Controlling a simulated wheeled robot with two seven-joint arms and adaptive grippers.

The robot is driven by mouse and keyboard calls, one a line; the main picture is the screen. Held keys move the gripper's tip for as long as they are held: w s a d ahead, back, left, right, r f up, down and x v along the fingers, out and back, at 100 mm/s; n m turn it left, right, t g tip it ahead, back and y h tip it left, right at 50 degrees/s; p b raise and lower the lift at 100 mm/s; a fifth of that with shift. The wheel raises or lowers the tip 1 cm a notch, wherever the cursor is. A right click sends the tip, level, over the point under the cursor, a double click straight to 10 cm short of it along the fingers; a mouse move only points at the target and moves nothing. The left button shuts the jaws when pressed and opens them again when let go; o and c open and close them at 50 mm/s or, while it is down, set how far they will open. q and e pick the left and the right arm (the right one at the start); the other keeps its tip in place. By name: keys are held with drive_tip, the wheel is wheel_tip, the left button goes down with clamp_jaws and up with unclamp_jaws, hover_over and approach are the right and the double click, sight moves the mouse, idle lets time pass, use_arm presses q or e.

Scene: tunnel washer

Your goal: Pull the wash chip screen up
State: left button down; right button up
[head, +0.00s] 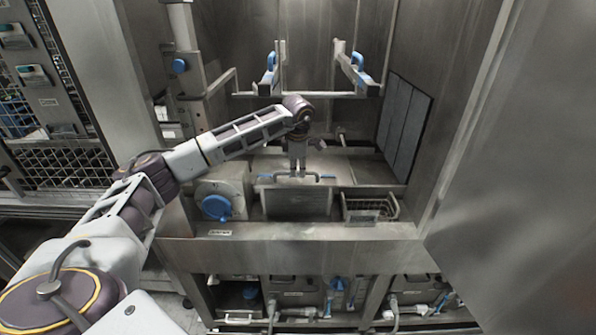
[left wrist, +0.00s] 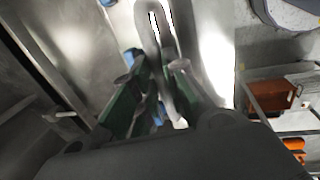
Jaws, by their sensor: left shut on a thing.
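The wash chip screen (head: 297,203) appears as a flat grey panel standing in the front of the washer's basin, with its lower part hidden inside. My left gripper (head: 298,170) reaches down over the screen's top edge. In the left wrist view, my left gripper (left wrist: 153,75) is shut on a grey metal loop handle (left wrist: 147,15), which passes between the two fingers. Where the handle joins the screen is hidden by the gripper. My right gripper is in neither view.
A blue round knob (head: 216,207) on a housing stands left of the screen, and a wire basket (head: 370,208) sits to its right. Two rails with blue parts (head: 357,62) hang above the basin. Steel walls close in both sides. The basin's front ledge (head: 300,231) runs below.

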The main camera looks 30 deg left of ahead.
use_arm(q)
drive_tip(key=c, duration=1.7)
unclamp_jaws()
drive_tip(key=shift+f, duration=0.1)
